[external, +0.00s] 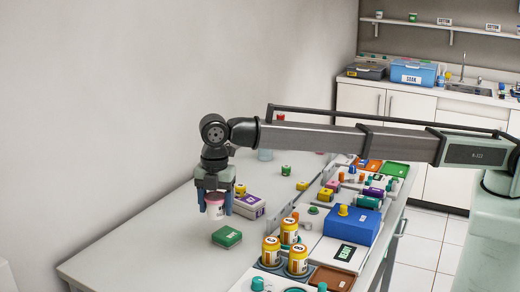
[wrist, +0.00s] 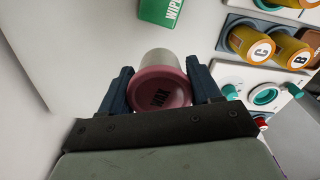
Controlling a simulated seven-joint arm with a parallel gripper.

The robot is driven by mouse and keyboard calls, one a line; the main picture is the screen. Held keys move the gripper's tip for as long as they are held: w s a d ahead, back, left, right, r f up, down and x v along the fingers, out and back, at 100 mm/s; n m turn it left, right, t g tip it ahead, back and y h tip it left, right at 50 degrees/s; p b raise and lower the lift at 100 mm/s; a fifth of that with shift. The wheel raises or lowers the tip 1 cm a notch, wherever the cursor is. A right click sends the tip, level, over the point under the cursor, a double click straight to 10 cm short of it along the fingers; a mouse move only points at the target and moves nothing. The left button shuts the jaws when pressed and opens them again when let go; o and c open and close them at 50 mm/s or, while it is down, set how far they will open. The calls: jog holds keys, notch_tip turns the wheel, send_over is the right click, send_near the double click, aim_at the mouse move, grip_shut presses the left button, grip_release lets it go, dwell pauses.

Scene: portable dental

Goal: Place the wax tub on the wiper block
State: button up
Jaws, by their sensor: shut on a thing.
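The wax tub (wrist: 160,88) has a pink lid marked WAX and a pale body. My gripper (external: 216,206) is shut on it, with one blue finger on each side. In the external view the tub (external: 215,209) hangs above the table. The wiper block (external: 227,237) is a flat green block with a white label, lying on the table below the gripper and slightly to the right. In the wrist view the wiper block (wrist: 161,10) shows at the top edge, partly cut off, apart from the tub.
A purple and white box (external: 248,207) stands behind and right of the gripper. Several orange lettered bottles (external: 271,251) stand in a holder to the right. A blue box (external: 352,226) lies beyond them. The table (external: 150,250) left of the wiper block is clear.

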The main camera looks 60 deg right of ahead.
jog(key=r, duration=0.2)
send_over(227, 233)
jog(key=shift+n, duration=1.6)
jog(key=shift+f, duration=5.2)
jog(key=o, duration=1.1)
jog(key=shift+f, duration=0.1)
notch_tip(227, 233, up, 12)
jog(key=shift+r, duration=0.15)
